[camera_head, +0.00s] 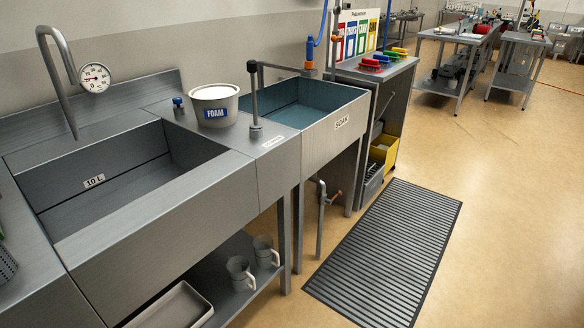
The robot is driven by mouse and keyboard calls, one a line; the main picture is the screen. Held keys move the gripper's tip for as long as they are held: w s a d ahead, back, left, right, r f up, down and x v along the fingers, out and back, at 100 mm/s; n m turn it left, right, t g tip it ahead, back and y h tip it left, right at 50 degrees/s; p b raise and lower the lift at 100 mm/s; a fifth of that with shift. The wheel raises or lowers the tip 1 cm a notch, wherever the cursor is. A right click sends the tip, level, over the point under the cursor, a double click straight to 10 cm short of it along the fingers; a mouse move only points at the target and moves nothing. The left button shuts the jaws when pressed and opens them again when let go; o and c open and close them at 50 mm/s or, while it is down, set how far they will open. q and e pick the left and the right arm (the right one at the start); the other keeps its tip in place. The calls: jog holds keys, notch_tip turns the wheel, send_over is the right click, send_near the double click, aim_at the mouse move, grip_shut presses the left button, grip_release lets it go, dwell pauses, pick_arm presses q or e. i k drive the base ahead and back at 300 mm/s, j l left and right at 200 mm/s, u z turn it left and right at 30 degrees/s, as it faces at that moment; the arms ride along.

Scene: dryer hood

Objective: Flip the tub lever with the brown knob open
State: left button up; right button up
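A deep metal tub with a blue-green inside (312,97) stands right of the nearer sink; its front carries a label that seems to read SOAK. Below it, a grey pipe (321,225) stands upright with a small brown-orange lever end (336,196) sticking out to the right near its top. It is small here, and I cannot tell whether the lever is open or closed. Another orange-brown part (309,64) sits under the blue hose at the tub's back rim. Neither of my grippers is in view.
The nearer sink (165,205) is marked 10 L, with a gauge (95,78) at its tap. A white FOAM bucket (214,105) stands on the ledge. Jugs (240,273) sit on the lower shelf. A ribbed dark mat (390,250) lies on the floor before the tub; floor beyond is clear.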

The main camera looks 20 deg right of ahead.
aim_at(338, 193)
jog(key=i+l, duration=0.2)
jog(key=l, duration=0.2)
jog(key=i+l, duration=0.25)
jog(key=l, duration=0.15)
jog(key=i+l+u, duration=0.1)
jog(key=l, duration=0.3)
jog(key=i+l, duration=0.35)
jog(key=i+l+u, duration=0.1)
jog(key=l, duration=0.35)
jog(key=i+l, duration=0.45)
jog(key=l, duration=0.4)
jog(key=i+l+u, duration=0.1)
jog(key=l, duration=0.3)
jog(key=i, duration=0.1)
